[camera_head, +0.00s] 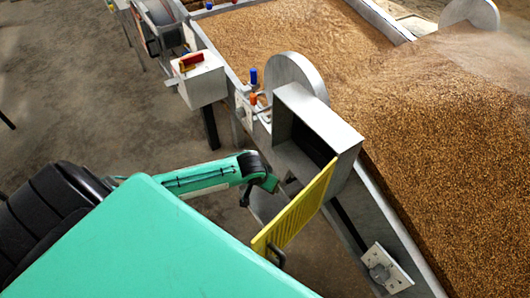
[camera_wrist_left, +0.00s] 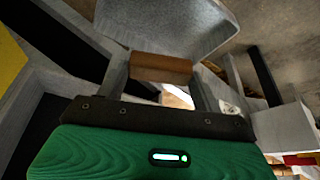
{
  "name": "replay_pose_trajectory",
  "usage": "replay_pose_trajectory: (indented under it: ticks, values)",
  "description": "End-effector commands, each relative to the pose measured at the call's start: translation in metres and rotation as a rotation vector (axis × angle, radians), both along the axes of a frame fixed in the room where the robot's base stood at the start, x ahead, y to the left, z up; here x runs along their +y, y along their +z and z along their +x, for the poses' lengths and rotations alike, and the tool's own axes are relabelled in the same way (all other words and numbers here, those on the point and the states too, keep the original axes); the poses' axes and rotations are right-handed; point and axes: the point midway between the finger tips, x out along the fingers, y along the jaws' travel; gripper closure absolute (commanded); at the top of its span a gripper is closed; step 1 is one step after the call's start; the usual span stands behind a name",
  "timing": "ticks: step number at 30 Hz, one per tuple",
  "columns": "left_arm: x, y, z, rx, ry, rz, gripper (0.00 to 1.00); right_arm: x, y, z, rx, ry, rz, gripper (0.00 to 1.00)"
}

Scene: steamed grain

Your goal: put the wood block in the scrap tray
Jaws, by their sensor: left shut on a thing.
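The wood block (camera_wrist_left: 161,68) is a small brown piece in the left wrist view. My left gripper (camera_wrist_left: 160,80) is shut on it, with one finger at each end. In the head view my left gripper (camera_head: 271,183) is beside the open grey box; I cannot make out the block there. A smooth grey tray-like surface (camera_wrist_left: 165,24) lies beyond the block in the wrist view. A grey surface (camera_head: 264,206) also shows below the gripper in the head view, partly hidden; I cannot tell for certain that it is the scrap tray. My right gripper is out of view.
A grey metal box (camera_head: 340,140) with a dark inside stands right of the gripper. Its yellow slatted door (camera_head: 296,215) hangs open towards me. A grain-filled trough (camera_head: 465,130) lies behind. A control box (camera_head: 203,82) stands at upper left. Open floor (camera_head: 80,100) lies left.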

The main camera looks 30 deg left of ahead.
Motion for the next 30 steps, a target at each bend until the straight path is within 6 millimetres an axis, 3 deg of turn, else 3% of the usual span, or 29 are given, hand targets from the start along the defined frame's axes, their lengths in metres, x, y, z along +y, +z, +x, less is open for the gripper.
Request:
replay_pose_trajectory:
  ticks: [3, 7, 14, 21, 30]
  values:
    - [0.0, -0.032, 0.0, 0.003, 0.001, 0.0, 0.54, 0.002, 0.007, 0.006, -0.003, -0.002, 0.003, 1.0]
    - [0.0, -0.054, 0.0, 0.0, 0.0, 0.001, 0.54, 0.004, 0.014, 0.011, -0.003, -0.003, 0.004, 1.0]
    - [0.0, -0.071, 0.0, 0.001, 0.0, 0.0, 0.54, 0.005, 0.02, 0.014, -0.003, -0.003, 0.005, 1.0]
    - [0.0, -0.101, 0.0, 0.0, 0.0, 0.0, 0.54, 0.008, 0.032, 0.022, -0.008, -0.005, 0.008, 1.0]
    - [0.0, -0.103, 0.0, -0.001, 0.0, 0.0, 0.54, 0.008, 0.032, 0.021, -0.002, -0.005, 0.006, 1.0]
